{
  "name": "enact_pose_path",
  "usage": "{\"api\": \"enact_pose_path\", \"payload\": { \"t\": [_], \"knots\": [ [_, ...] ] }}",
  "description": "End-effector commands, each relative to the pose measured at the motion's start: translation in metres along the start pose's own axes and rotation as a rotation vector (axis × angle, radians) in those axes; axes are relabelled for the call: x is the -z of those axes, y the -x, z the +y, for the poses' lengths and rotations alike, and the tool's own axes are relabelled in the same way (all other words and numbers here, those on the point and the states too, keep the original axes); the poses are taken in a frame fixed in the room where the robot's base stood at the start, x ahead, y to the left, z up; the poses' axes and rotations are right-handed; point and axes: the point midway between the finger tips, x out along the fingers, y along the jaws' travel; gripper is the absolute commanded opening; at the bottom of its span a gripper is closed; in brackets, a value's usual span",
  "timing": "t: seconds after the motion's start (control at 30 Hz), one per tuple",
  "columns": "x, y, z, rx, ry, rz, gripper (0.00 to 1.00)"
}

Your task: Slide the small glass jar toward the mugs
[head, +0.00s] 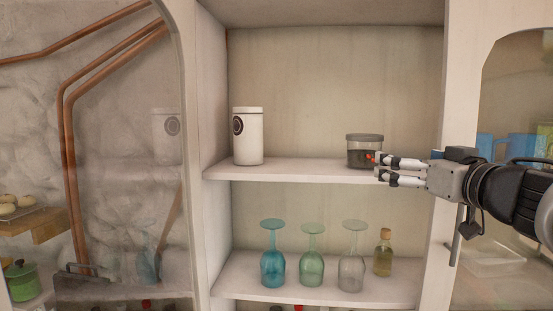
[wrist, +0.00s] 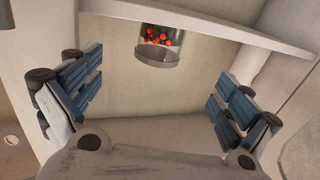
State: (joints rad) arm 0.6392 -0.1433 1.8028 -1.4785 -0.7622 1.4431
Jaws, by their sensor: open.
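The small glass jar (head: 364,142) has a grey lid and dark contents. It stands upright on the upper shelf, near the right end. It also shows in the wrist view (wrist: 157,52), with red bits inside, at the top middle. My gripper (head: 380,168) reaches in from the right, its fingertips at the jar's lower right side in the head view. In the wrist view, my gripper (wrist: 158,95) is open with blue pads spread wide and nothing between them; the jar is beyond the fingers. Blue mugs (head: 521,147) show at the far right, behind the cabinet's side post.
A white canister (head: 249,145) stands left on the upper shelf (head: 300,168), with bare shelf between it and the jar. Upside-down coloured glasses (head: 312,268) and a small corked bottle (head: 383,256) stand on the lower shelf. The white post (head: 462,95) borders the right.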

Motion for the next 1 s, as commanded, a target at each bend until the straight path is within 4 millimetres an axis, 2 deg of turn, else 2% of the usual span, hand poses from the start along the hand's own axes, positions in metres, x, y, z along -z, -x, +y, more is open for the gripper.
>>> {"api": "enact_pose_path", "payload": {
  "t": [0.17, 0.27, 0.8, 1.0],
  "knots": [
    [0.000, -0.005, 0.000, 0.001, 0.000, 0.000, 0.97],
    [0.000, -0.015, 0.000, 0.002, -0.001, -0.001, 0.97],
    [0.000, -0.120, 0.000, 0.002, -0.001, 0.000, 0.97],
    [0.000, -0.153, 0.000, 0.000, 0.000, 0.000, 0.97]
  ]
}}
